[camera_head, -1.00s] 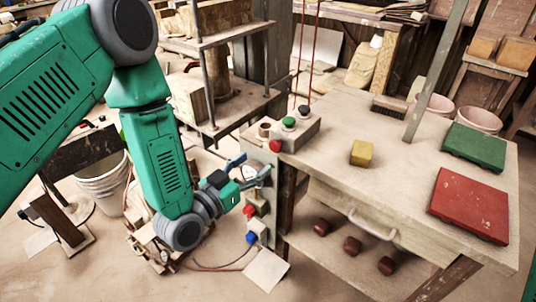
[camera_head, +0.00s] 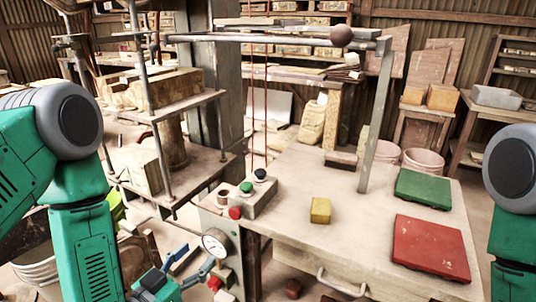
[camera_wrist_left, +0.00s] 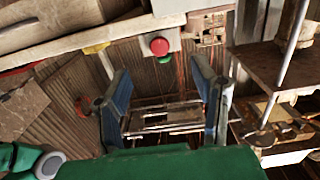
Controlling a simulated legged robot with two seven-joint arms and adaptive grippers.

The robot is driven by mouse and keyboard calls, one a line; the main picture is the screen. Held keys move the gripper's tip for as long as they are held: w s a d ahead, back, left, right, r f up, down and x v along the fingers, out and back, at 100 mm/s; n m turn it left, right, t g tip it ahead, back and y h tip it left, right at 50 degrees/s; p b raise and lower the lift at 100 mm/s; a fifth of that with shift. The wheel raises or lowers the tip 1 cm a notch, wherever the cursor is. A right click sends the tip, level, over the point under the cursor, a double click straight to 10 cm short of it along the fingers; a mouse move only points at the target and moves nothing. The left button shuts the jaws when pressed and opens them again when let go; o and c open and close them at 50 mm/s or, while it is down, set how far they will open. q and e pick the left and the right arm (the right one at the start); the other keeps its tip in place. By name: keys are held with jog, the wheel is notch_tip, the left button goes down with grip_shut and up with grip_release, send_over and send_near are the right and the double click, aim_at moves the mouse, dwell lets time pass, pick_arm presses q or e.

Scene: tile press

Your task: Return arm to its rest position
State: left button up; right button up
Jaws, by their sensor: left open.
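My left arm comes in from the left in the head view, its green forearm hanging down. My left gripper (camera_head: 190,266) is low, in front of the button box (camera_head: 262,197) and the table's left side. Its blue-padded fingers are spread. In the left wrist view the two fingers (camera_wrist_left: 162,78) stand apart with nothing between them. A red button (camera_wrist_left: 159,46) shows beyond them. Part of my right arm shows at the right edge of the head view; its gripper is out of frame.
The table (camera_head: 290,235) carries a yellow block (camera_head: 320,210), a green pad (camera_head: 423,188) and a red pad (camera_head: 431,248). A round gauge (camera_head: 215,242) and a red switch (camera_head: 222,279) are close to my left gripper. A shelved press stand (camera_head: 175,105) is behind my left arm.

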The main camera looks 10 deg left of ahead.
pick_arm(q)
jog(key=s+a+f+n+g+y, duration=0.1)
jog(key=s+a+f+g+y, duration=0.15)
jog(key=s+f+g, duration=1)
jog(key=s+a+f+n+g+y, duration=0.1)
jog(key=s+a+f, duration=0.1)
jog(key=s, duration=0.4)
jog(key=s+a+f+n+g+y, duration=0.1)
jog(key=s+a+f+g+y, duration=0.1)
jog(key=s+f, duration=0.2)
jog(key=shift+s+f, duration=0.25)
jog(key=shift+s, duration=0.8)
jog(key=shift+w+y, duration=0.1)
jog(key=shift+y, duration=0.15)
